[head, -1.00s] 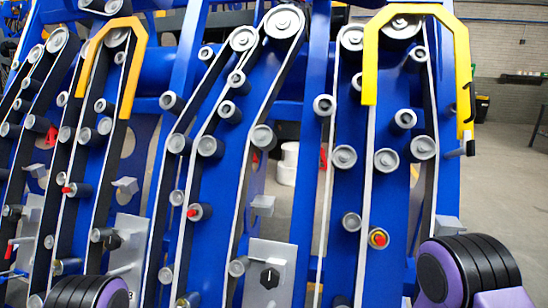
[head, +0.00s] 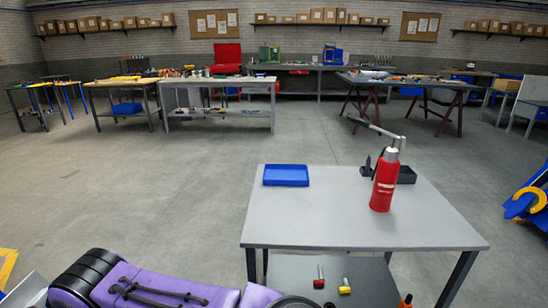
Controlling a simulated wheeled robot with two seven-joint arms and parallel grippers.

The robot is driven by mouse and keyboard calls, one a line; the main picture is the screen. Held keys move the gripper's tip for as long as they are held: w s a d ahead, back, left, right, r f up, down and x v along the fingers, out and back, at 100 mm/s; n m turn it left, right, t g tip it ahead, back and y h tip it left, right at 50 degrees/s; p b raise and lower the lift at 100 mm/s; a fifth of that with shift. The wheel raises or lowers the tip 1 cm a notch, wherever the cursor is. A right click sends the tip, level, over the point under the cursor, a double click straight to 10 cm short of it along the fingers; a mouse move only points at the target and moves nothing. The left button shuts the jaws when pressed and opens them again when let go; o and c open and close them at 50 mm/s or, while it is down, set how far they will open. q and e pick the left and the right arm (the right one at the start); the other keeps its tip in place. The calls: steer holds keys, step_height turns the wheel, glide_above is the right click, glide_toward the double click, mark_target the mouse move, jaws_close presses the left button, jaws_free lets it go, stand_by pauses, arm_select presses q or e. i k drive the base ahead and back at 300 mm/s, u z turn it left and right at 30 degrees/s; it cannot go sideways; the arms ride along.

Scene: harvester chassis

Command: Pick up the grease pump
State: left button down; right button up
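The grease pump (head: 384,184) looks like a red cylinder with a silver top and a long grey lever. It stands upright on the right part of a grey table (head: 350,220) in front of me. Nothing is touching it but the table and possibly the black tray just behind it.
A blue tray (head: 286,175) and a black tray (head: 406,175) sit on the table. Small red and yellow tools (head: 345,287) lie on its lower shelf. Workbenches (head: 215,97) line the back. The floor between is clear. Blue machinery (head: 530,203) stands at right.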

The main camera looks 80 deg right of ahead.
mark_target(388, 167)
steer(key=z, duration=3.4)
steer(key=k, duration=0.5)
steer(key=z, duration=1.3)
steer(key=i, duration=2.1)
steer(key=u, duration=0.95)
